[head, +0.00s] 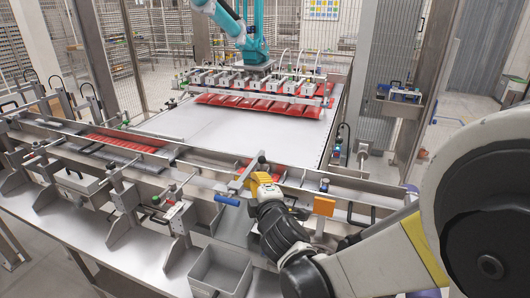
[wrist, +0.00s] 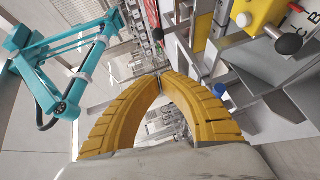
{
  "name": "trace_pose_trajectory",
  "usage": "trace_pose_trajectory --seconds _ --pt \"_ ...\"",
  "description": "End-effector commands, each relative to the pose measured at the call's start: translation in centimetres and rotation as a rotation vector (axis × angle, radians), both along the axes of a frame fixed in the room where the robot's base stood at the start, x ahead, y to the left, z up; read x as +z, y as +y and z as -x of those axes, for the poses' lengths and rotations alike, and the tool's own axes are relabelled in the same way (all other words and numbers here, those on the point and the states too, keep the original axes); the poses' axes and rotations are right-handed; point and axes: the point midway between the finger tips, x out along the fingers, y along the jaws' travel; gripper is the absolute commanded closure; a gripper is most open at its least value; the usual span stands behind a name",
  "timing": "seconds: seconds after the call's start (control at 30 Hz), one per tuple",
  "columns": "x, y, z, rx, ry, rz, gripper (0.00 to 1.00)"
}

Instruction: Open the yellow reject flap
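My gripper (head: 258,178) has yellow ribbed fingers and is over the front rail of the machine. In the wrist view the two fingers (wrist: 161,78) arch together and their tips meet, with nothing clearly held between them. An orange-yellow plate (head: 325,206) stands on the front rail, right of my gripper and apart from it. The wrist view shows a yellow panel (wrist: 262,13) with a red knob at the upper right, clear of the fingers. I cannot tell for sure which of these is the reject flap, or whether they are the same part.
A blue handle (head: 227,200) sticks out just left of my gripper. A grey bin (head: 221,271) is below. A black knob (wrist: 289,44) stands near the yellow panel. A teal arm (head: 247,35) with suction cups holds red packs (head: 262,105) over the white table (head: 215,131).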

Motion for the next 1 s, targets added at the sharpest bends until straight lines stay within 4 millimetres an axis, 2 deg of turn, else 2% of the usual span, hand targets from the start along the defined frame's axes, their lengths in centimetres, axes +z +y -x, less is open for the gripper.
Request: trace_pose_trajectory --seconds 0.33,0.47,0.57,0.93,1.0 --pt "0.0 0.1 -0.1 0.004 -0.003 0.004 1.0" --pt "-0.2 0.3 -0.7 0.002 -0.003 0.002 1.0" --pt "-0.5 0.6 -2.0 0.002 -0.003 0.003 1.0" --pt "-1.9 2.5 -9.5 0.002 -0.003 0.001 1.0" --pt "-2.1 2.0 -10.6 -0.001 -0.001 0.002 1.0"
